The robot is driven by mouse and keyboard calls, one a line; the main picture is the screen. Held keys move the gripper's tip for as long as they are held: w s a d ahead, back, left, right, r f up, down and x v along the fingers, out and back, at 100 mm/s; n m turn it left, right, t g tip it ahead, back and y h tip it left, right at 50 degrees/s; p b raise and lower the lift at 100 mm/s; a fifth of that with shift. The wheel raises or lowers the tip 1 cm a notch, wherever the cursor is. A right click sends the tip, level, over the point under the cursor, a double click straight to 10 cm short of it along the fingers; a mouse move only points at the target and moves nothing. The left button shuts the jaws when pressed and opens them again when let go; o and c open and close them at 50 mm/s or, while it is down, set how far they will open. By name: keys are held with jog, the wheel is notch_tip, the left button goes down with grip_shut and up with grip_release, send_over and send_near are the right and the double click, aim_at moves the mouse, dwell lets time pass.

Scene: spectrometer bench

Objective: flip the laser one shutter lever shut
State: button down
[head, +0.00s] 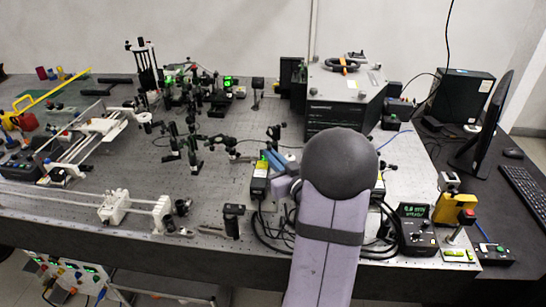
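A black laser box (260,182) with a yellow label and a small green light sits on the bench just left of my arm. It looks like a laser housing, but I cannot read whether it is laser one. The shutter lever is too small or hidden to make out. My arm's dark round joint and lilac link cover the bench right of the box. Blue-grey parts of my arm's end (284,180) show beside the box and partly overlap it. The fingertips cannot be made out, nor whether they touch anything.
Black cables (268,235) loop on the bench front. A small dark post (233,220) stands left of them. A large grey spectrometer (345,95) stands behind my arm. A green-lit readout box (415,225) stands at right. Optics mounts crowd the back left; the bench between has some free room.

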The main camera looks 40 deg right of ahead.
jog(key=c, duration=2)
grip_release()
jog(key=shift+r, duration=0.1)
jog(key=b+v, duration=0.2)
jog(key=v, duration=0.5)
jog(key=shift+s, duration=0.15)
